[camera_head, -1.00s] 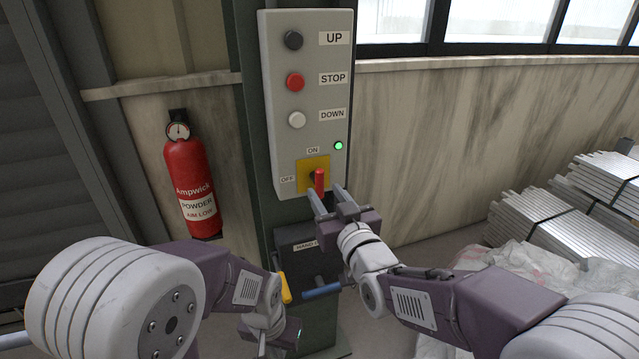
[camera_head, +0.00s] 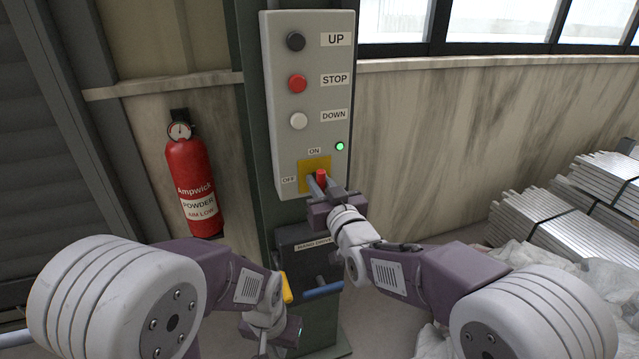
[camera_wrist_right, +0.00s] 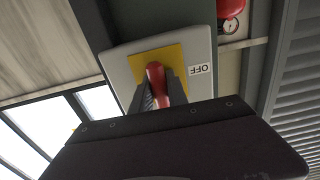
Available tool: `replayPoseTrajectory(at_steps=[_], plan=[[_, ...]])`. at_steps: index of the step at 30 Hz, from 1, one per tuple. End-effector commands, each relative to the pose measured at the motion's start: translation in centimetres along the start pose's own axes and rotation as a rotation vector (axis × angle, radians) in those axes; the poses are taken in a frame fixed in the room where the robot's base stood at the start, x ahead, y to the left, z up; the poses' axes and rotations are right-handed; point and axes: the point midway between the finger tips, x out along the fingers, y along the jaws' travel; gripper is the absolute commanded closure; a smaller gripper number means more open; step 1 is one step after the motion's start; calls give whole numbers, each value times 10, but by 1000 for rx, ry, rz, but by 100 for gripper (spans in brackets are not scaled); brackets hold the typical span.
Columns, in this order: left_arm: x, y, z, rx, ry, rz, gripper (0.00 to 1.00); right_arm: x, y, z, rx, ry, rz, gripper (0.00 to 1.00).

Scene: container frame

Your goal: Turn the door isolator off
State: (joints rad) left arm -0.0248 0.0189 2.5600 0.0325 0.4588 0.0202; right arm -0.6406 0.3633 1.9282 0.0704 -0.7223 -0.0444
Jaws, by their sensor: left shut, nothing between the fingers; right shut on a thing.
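The door isolator is a red rotary handle (camera_head: 320,177) on a yellow plate (camera_head: 307,167) low on the grey control box (camera_head: 268,110). Labels ON above and OFF to the left mark its positions. The handle points toward ON, roughly upright, and the green lamp (camera_head: 340,146) is lit. My right gripper (camera_head: 321,182) is shut on the red handle; in the right wrist view its fingers lie on both sides of the handle (camera_wrist_right: 154,72). My left gripper (camera_head: 268,345) is low in the head view, shut and empty, away from the box.
Black UP (camera_head: 295,41), red STOP (camera_head: 297,83) and white DOWN (camera_head: 298,121) buttons sit above the isolator. A fire extinguisher (camera_head: 192,185) hangs on the left. Below the box is a dark hand-drive unit (camera_head: 300,262). Metal profiles (camera_head: 550,225) are stacked at right.

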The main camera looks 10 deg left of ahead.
Motion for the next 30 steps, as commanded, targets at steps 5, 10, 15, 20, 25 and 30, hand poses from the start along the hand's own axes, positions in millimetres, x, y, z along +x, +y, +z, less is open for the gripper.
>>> replayPoseTrajectory(at_steps=[5,10,15,20,25,30], plan=[[6,0,1,0,0,0,100,0,0,2,48,0,0,100],[16,0,2,0,0,0,100,0,0,4,155,0,0,100],[29,-1,3,0,0,0,100,0,0,4,307,2,0,100],[41,-1,4,0,0,0,100,0,-1,4,460,2,-1,100],[54,-1,6,0,0,0,100,0,-1,4,621,0,-1,100],[67,-1,7,0,0,0,100,0,-1,4,783,1,-1,100]])
